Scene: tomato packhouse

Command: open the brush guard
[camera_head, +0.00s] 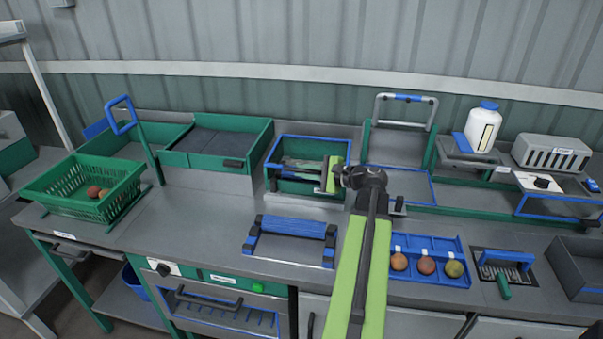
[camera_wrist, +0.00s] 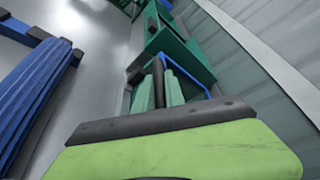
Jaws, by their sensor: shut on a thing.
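A green box with a blue rim frame (camera_head: 308,138), which looks like the brush guard, stands at the middle of the bench in the head view. In the wrist view my gripper (camera_wrist: 160,82) is closed, with a narrow dark piece, seemingly a handle, between the fingers. The blue edge of the frame (camera_wrist: 190,72) shows just beyond them. My fingers hide most of the handle and the inside of the box.
A blue ribbed roller unit (camera_head: 292,226) lies in front of the box. A green tray (camera_head: 222,135) adjoins on the left. A blue tray (camera_head: 430,244) with several tomatoes is at right, beside my arm. A hinged grey-and-blue frame (camera_head: 405,98) stands behind.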

